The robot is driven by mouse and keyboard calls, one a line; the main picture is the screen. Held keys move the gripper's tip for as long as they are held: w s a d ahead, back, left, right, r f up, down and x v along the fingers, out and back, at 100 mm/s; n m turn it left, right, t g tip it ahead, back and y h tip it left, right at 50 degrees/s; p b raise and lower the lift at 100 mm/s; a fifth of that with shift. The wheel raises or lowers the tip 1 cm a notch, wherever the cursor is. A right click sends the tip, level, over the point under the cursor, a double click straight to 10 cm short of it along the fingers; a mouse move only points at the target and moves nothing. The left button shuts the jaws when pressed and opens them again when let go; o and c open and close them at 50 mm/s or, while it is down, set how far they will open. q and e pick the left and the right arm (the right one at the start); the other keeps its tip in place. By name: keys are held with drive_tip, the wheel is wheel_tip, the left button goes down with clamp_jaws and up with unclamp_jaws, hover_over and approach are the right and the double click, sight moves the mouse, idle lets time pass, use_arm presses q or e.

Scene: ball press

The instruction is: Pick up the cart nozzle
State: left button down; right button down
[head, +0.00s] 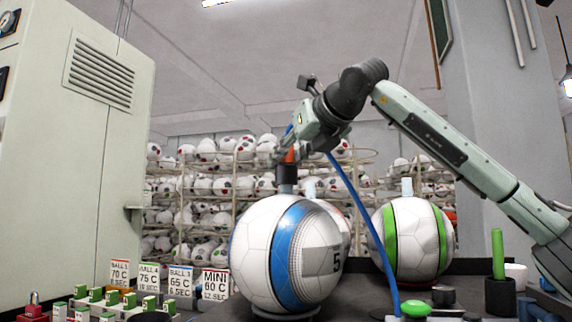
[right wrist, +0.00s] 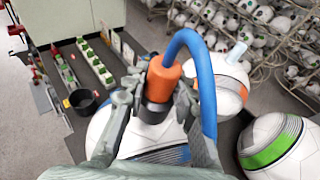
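The cart nozzle (right wrist: 163,80) is an orange cylinder with a black lower end and a blue hose (head: 349,193). It stands upright on top of a white ball with a blue band (head: 288,255). Its black end (head: 287,178) seems to touch the ball. My right gripper (head: 284,154) reaches down from above. In the right wrist view its fingers (right wrist: 160,90) lie on either side of the nozzle, with no clear gap at the tips, and look shut on it. They hide part of its sides. My left gripper is not in view.
A ball with green bands (head: 413,240) stands to the right, and another white ball (right wrist: 229,84) stands behind. A grey cabinet (head: 70,150) is at left, with several small label signs (head: 180,279) in front. The hose hangs in a loop past the right finger.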

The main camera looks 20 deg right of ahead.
drive_tip(key=shift+f, duration=0.3)
